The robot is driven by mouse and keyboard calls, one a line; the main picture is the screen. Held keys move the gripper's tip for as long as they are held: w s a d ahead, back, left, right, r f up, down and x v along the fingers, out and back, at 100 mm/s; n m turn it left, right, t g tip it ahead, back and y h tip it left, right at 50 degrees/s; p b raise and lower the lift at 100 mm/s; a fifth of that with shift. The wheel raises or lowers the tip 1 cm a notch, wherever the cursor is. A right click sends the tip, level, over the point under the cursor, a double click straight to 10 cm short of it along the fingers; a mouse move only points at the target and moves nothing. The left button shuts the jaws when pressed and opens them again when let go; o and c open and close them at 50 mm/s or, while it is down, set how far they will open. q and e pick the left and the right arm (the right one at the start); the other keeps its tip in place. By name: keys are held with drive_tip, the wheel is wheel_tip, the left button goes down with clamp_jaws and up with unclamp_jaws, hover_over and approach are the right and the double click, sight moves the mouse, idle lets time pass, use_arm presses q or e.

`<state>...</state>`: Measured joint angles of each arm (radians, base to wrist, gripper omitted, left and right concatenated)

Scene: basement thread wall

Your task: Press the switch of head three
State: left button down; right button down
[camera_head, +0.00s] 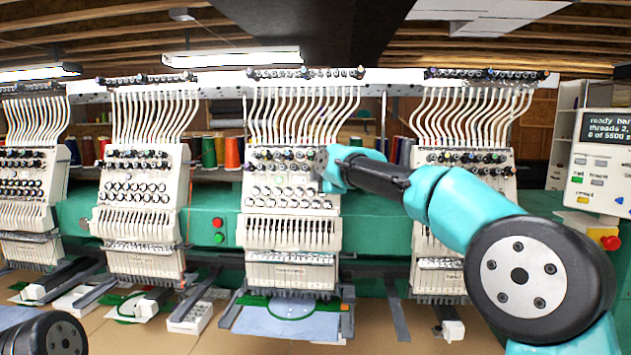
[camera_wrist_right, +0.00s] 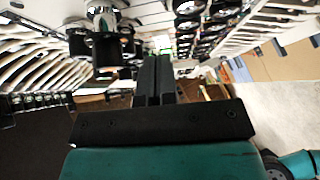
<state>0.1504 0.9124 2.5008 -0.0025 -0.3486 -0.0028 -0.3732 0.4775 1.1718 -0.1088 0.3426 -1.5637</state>
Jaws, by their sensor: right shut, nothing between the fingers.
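Several embroidery heads stand in a row in the head view. The third from the left (camera_head: 290,232) is at the centre, with thread tubes above and rows of knobs and guides on its face. I cannot single out its switch. My right arm reaches in from the right, its wrist in front of that head's upper right side. My right gripper (camera_wrist_right: 155,78) shows in the wrist view, with two black fingers shut together and empty. Round dark-and-chrome knobs (camera_wrist_right: 104,42) are close to the fingers at upper left; contact cannot be told. In the head view the fingertips cannot be made out. My left gripper is out of view.
A control panel (camera_head: 600,165) with a screen is at the right, above a red stop button (camera_head: 609,243). Green and red buttons (camera_head: 218,230) sit on the teal beam left of the centre head. Hooped blue fabric (camera_head: 290,308) lies below it. Thread cones (camera_head: 208,152) stand behind.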

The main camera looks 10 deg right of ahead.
drive_tip(key=shift+a+v, duration=0.15)
drive_tip(key=shift+v, duration=0.75)
drive_tip(key=shift+a+v, duration=0.2)
drive_tip(key=shift+v, duration=0.7)
drive_tip(key=shift+s, duration=0.1)
drive_tip(key=s+a+f+m+g+h, duration=0.1)
drive_tip(key=s+a+f+m+g, duration=0.2)
drive_tip(key=f, duration=1)
drive_tip(key=s+f+m+g, duration=0.2)
drive_tip(key=s+f+m, duration=0.25)
drive_tip(key=f, duration=0.75)
drive_tip(key=s+a+f+m+g+h, duration=0.1)
drive_tip(key=s+a+f+m+g, duration=0.2)
drive_tip(key=f, duration=1)
drive_tip(key=s+d+f+m+g, duration=0.2)
drive_tip(key=s+f+m, duration=0.2)
drive_tip(key=s+f, duration=0.55)
drive_tip(key=s+d+f+m+g, duration=0.2)
drive_tip(key=s+f+m+g, duration=0.1)
drive_tip(key=s+f, duration=0.7)
drive_tip(key=s+d+f+m, duration=0.5)
drive_tip(key=s+d+f, duration=0.4)
drive_tip(key=f, duration=0.5)
drive_tip(key=d, duration=0.2)
drive_tip(key=shift+s+d+f+t+h, duration=0.25)
drive_tip(key=shift+f+t+h, duration=0.05)
drive_tip(key=shift+f, duration=0.05)
